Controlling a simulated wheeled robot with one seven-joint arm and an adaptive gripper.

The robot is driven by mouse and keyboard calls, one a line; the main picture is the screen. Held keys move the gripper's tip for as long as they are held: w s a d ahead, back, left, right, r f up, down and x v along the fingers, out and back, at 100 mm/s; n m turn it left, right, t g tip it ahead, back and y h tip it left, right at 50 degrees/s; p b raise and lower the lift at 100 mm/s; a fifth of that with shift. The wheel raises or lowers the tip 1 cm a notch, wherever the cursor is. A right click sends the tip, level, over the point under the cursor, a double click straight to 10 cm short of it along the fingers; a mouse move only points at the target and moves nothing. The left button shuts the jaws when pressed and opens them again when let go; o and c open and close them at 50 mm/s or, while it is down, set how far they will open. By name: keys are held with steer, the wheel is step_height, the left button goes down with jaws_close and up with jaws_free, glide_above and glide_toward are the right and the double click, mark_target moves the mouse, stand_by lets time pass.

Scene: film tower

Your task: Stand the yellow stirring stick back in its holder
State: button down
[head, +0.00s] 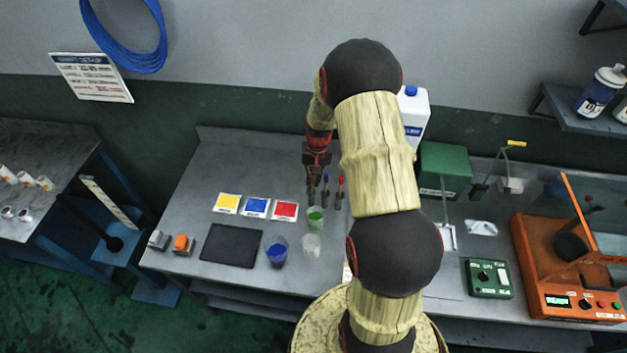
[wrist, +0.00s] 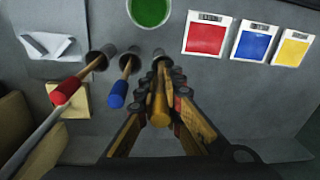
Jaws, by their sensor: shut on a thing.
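In the wrist view my gripper (wrist: 160,90) is shut on the yellow stirring stick (wrist: 159,107), whose thick yellow end points toward the camera. The stick's far end runs toward a grey round holder (wrist: 159,53); whether it is inside cannot be told. A blue-ended stick (wrist: 117,95) stands in the holder to the left, and a red-ended stick (wrist: 66,90) in the one beyond it. In the head view my gripper (head: 313,182) is at the back of the bench, just left of the blue stick (head: 325,180) and red stick (head: 341,182); the yellow stick is hard to make out there.
A beaker of green liquid (head: 315,218) stands close in front of the holders. A blue beaker (head: 276,250) and a clear beaker (head: 311,245) are nearer the front. Yellow, blue and red cards (head: 285,210) lie to the left. A white jug (head: 413,112) stands behind right.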

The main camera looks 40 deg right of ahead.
steer(key=c, duration=1.9)
jaws_free()
steer(key=shift+r, duration=0.1)
steer(key=r, duration=1.1)
steer(key=shift+s+d+r, duration=0.3)
steer(key=shift+r, duration=0.1)
steer(key=s+a+r+n+t+b, duration=0.1)
steer(key=s+a+r+n+b, duration=0.1)
steer(key=s+a, duration=0.4)
steer(key=s+a+r+n+t+b, duration=0.2)
steer(key=s+a+b, duration=0.5)
steer(key=a, duration=0.4)
steer(key=s+a+r+n+t+b, duration=0.2)
steer(key=s+a+r+n+b, duration=0.1)
steer(key=s+a+r+b, duration=0.2)
steer(key=shift+s+a+n+h, duration=0.15)
steer(key=shift+s+a, duration=0.25)
steer(key=shift+a, duration=0.25)
steer(key=shift+s+a+n+h, duration=0.1)
steer(key=shift+s+a, duration=0.35)
steer(key=shift+a, duration=0.25)
steer(key=shift+s+a+n+h, duration=0.15)
steer(key=shift+s+a, duration=0.25)
steer(key=shift+a, duration=0.25)
